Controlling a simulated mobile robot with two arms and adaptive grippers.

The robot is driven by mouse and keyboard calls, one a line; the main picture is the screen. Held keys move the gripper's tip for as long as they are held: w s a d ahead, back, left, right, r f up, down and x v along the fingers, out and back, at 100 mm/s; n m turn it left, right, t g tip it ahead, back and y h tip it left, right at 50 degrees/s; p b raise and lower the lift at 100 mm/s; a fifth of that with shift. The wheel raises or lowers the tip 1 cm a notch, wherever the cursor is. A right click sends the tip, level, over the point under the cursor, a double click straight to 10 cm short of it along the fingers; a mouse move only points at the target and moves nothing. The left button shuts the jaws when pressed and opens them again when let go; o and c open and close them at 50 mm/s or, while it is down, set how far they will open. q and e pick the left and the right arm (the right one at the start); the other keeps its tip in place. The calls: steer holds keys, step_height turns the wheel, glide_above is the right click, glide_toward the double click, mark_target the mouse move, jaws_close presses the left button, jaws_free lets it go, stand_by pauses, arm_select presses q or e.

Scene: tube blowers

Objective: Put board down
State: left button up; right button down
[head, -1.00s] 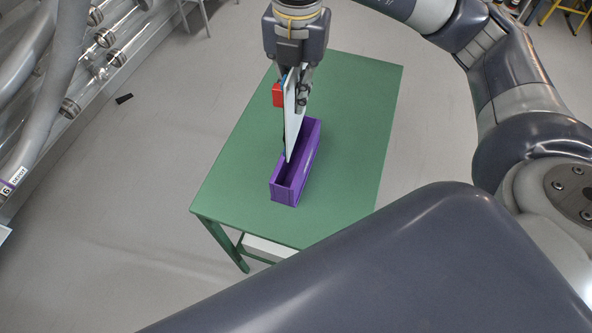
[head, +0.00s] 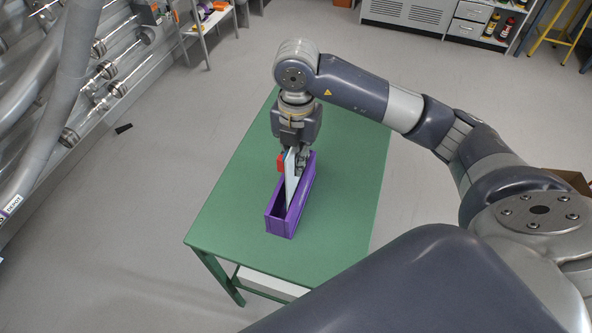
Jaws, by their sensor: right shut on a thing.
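The board (head: 291,180) is a thin, pale panel seen nearly edge-on, with a red part (head: 280,163) at its upper left. My right gripper (head: 298,162) points down and is shut on its upper part. The board stands steeply, its lower end inside the open purple bin (head: 282,227). Whether it touches the bin's floor is hidden. The bin sits on the green table (head: 235,200). My left gripper is not in view.
The green table top is clear around the bin. Glass tubes and pipes (head: 105,70) line the left side. A shelf unit (head: 205,20) and drawers (head: 470,20) stand at the back. A cardboard box (head: 572,182) is at the right.

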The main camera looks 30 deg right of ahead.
step_height(320, 180, down, 5)
steer(key=shift+r+p, duration=0.1)
steer(key=shift+p, duration=0.3)
steer(key=c, duration=1.8)
jaws_free()
steer(key=shift+o, duration=0.2)
